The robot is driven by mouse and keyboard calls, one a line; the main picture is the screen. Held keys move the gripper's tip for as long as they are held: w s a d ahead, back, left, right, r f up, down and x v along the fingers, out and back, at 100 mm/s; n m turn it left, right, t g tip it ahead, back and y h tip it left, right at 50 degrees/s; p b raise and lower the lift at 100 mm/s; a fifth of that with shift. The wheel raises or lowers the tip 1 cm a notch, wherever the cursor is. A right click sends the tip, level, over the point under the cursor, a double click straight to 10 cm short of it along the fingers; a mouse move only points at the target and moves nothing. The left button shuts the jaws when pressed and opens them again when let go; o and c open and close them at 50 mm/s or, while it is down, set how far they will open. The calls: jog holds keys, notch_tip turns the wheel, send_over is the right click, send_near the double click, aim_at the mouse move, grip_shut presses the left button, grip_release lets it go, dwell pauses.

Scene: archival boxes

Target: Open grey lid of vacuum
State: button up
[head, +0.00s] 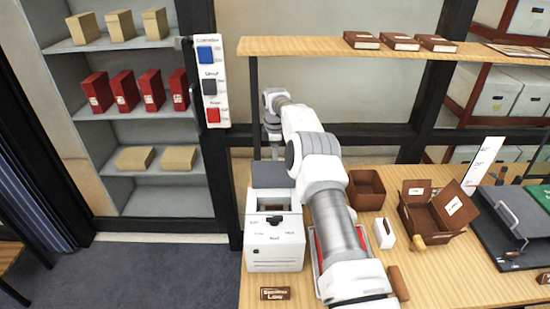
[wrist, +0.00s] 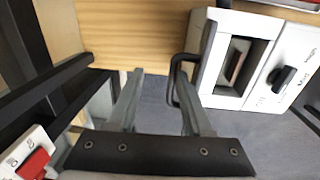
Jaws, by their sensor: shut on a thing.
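The white vacuum machine (head: 275,245) stands at the left end of the wooden table. Its grey lid (head: 271,175) stands raised behind the uncovered chamber. The wrist view shows the machine's white body (wrist: 226,104) at the right, with its open chamber and dark knob. A thin black handle (wrist: 172,88) is at the machine's side beside my right finger. My gripper (wrist: 160,85) is shut on the lid at its handle, fingers some way apart; the exact contact is hard to see. In the head view my arm reaches past the machine, and the gripper is small behind the lid.
A brown box (head: 367,188), an open brown box (head: 435,213) and a small white block (head: 384,233) stand to the right. A switch panel (head: 210,85) hangs on the dark post at the left. A shelf (head: 340,47) runs above the table's back.

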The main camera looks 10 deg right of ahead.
jog(key=shift+s+d+f, duration=0.1)
jog(key=shift+f, duration=0.45)
notch_tip(320, 180, up, 18)
jog(key=s+p, duration=0.1)
jog(key=p, duration=0.1)
jog(key=shift+a+r, duration=0.2)
jog(key=shift+r, duration=0.05)
jog(key=s+a+r+m+t+b, duration=0.1)
jog(key=s+r+m, duration=0.15)
jog(key=r, duration=0.35)
jog(key=s+a+r+m+b, duration=0.1)
jog(key=s+a+r, duration=0.1)
jog(key=s+r, duration=0.25)
jog(key=s+r+m+t, duration=0.2)
jog(key=s+r+m, duration=0.3)
jog(key=s, duration=0.8)
jog(key=s+f+m+t+b, duration=0.1)
jog(key=s+f+m, duration=0.2)
jog(key=s, duration=1)
jog(key=s+f+m+b, duration=0.2)
jog(key=s+f+m, duration=0.2)
jog(key=s, duration=0.9)
notch_tip(320, 180, down, 4)
jog(key=shift+s+r+t, duration=0.25)
jog(key=shift+s+t, duration=0.05)
jog(key=shift+t, duration=0.1)
